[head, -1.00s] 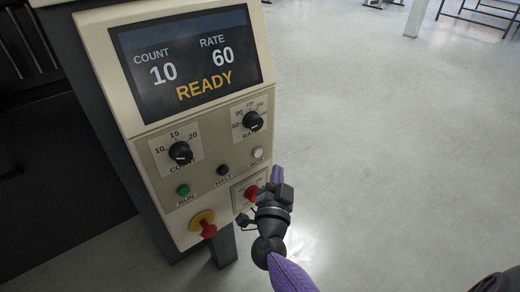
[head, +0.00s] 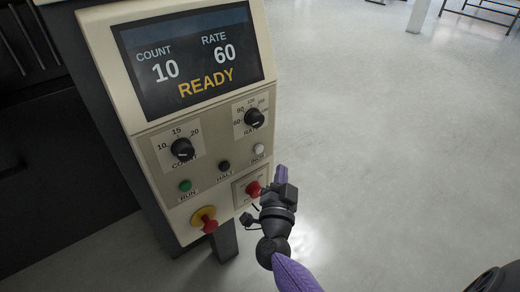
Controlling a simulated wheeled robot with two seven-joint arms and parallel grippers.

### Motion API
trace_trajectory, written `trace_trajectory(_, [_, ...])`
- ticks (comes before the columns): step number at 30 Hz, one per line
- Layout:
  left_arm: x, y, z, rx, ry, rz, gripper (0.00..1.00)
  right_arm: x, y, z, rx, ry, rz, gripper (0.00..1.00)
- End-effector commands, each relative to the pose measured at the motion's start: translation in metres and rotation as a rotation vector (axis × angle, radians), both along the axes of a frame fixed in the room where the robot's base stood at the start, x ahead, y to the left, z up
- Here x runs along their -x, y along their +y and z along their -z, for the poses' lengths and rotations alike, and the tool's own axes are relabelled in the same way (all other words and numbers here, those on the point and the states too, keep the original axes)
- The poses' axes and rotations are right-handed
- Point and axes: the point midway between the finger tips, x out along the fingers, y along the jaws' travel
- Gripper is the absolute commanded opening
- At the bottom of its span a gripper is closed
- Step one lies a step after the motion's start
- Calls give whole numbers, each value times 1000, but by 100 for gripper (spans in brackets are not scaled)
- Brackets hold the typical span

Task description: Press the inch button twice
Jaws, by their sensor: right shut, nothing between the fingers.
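The inch button (head: 259,149) is the small white button at the right of the panel's button row, beside the black halt button (head: 224,166) and the green run button (head: 185,186). My right gripper (head: 281,172) is shut and empty, just right of the panel's lower right edge and a little below the inch button. It appears apart from the button in the picture; its exact depth is hard to tell. The display (head: 188,58) reads count 10, rate 60, READY. My left gripper is not in view.
A red switch (head: 253,188) sits just left of my right gripper. A red knob on a yellow plate (head: 204,218) is at the panel's lower left. The count dial (head: 182,149) and rate dial (head: 254,118) sit above the buttons. Open floor (head: 400,150) lies to the right.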

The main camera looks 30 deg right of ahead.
Motion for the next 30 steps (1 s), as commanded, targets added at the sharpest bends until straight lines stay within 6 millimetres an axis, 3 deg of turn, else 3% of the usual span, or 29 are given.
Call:
trace_trajectory(13, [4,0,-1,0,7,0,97,0,0,0,0,0,0,0])
trace_trajectory(30, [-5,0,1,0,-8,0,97,0,0,0,0,0,0,0])
